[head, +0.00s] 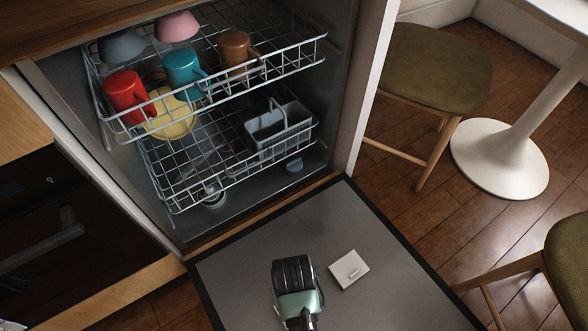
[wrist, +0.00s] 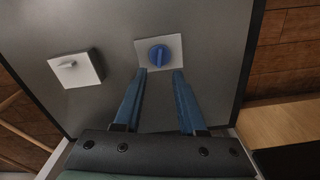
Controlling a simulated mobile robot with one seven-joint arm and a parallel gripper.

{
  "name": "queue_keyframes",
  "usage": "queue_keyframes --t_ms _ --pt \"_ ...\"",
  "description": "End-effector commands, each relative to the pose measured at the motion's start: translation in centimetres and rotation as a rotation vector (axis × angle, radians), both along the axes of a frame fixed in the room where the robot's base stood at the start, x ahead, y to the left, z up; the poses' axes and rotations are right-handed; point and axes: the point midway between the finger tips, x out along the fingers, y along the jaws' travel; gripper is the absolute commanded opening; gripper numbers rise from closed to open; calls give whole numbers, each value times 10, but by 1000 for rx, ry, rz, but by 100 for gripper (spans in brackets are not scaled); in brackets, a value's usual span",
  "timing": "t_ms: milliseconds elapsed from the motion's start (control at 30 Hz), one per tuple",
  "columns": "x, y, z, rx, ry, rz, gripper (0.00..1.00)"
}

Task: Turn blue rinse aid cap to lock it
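The blue rinse aid cap (wrist: 159,55) is a round knob with a raised grip bar. It sits on a pale square plate (wrist: 174,44) on the inner face of the open dishwasher door. The bar looks nearly upright in the wrist view. My gripper (wrist: 161,73) is open, with its two blue fingers apart and their tips near the plate's lower edge, just short of the cap. In the head view my gripper hides the cap, and only the back of my gripper (head: 294,280) shows above the door.
A white dispenser block (head: 349,270) with a small latch sits beside the cap on the door (head: 400,290); it also shows in the wrist view (wrist: 75,70). The upper rack (head: 290,62) holds cups and bowls. The lower rack holds a grey cutlery basket (head: 280,130). Stools stand at the right.

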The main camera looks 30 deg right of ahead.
Motion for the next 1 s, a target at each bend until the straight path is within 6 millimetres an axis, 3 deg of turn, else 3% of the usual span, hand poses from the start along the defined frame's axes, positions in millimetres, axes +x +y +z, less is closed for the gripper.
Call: queue_keyframes --t_ms 33,100,400,867,1000 --pt "0 0 -19 0 2 -1 40" --pt "0 0 -33 0 0 0 40" --pt "0 -1 -76 -1 -2 0 40" --pt "0 -1 -84 0 -2 0 40" --pt "0 -1 -84 -1 -3 0 18"
